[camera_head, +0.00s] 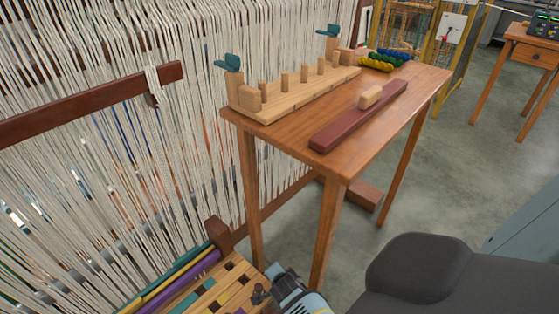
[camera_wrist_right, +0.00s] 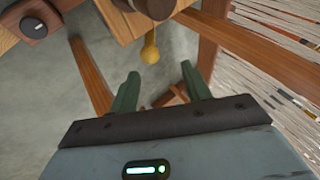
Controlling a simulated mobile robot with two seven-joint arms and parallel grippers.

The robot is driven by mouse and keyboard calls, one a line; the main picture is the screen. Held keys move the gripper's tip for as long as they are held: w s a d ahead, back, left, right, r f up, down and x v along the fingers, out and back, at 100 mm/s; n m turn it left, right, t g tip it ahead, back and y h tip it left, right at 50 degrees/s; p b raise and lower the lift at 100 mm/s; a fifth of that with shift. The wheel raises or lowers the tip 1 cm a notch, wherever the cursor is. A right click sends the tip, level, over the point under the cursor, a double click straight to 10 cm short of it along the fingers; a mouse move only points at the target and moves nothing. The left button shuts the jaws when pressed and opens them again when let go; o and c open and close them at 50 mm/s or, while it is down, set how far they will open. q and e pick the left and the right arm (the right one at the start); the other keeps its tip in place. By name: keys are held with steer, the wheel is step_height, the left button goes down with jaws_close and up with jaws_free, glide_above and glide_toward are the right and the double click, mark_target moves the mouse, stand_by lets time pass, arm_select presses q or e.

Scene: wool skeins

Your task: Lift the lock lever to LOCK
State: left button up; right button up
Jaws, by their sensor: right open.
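In the right wrist view, a yellow handle (camera_wrist_right: 150,47) with a rounded end hangs from a wooden part at the top. It is the only lever-like thing near my gripper; no LOCK marking can be read. My right gripper (camera_wrist_right: 159,73) is open and empty, with its two dark green fingers pointing toward the handle. The handle lies just beyond the fingertips, in line with the gap between them, and appears apart from them. I cannot make out the handle in the head view. My left gripper cannot be identified in either view.
A wooden table (camera_head: 322,173) holds a pegged board (camera_head: 300,96), a dark red bar (camera_head: 357,120) and coloured wool skeins (camera_head: 378,62). A loom with pale warp threads (camera_head: 100,190) fills the left. In the wrist view, a wooden beam (camera_wrist_right: 255,48) runs close by on the right.

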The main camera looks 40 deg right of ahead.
arm_select(q)
steer(key=shift+w+d+r+p, duration=0.1)
steer(key=shift+w+r+p, duration=0.05)
steer(key=shift+r+p, duration=0.2)
arm_select(e)
steer(key=shift+s+a+r, duration=0.2)
steer(key=shift+s+r, duration=0.1)
steer(key=shift+r, duration=0.05)
arm_select(q)
steer(key=shift+f, duration=0.1)
